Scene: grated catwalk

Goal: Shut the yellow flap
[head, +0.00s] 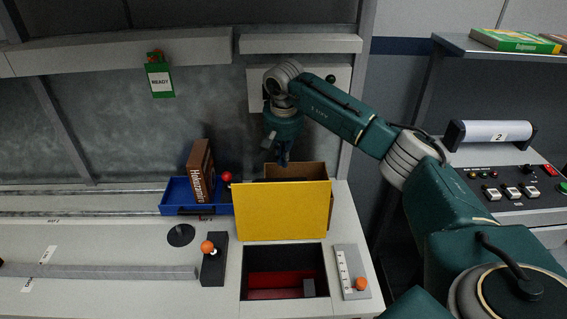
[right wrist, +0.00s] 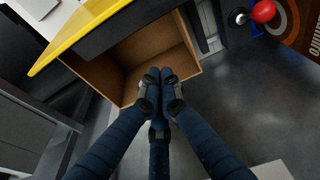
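The yellow flap (head: 283,210) stands raised, nearly upright, at the back of a dark rectangular opening (head: 285,270) with a red inside. Its edge also shows at the top left of the right wrist view (right wrist: 75,38). My right gripper (head: 283,162) is above and just behind the flap's top edge, over an open brown box (head: 300,171). In the right wrist view its fingers (right wrist: 160,74) come together at the tips, with nothing visible between them. Whether they touch the box is unclear. My left gripper is not in view.
A blue tray (head: 178,209) with a brown carton (head: 201,170) is left of the flap. An orange-knobbed lever (head: 208,247) and an orange-knobbed slider panel (head: 350,272) flank the opening. A green READY sign (head: 160,80) hangs behind. A control console (head: 510,185) stands right.

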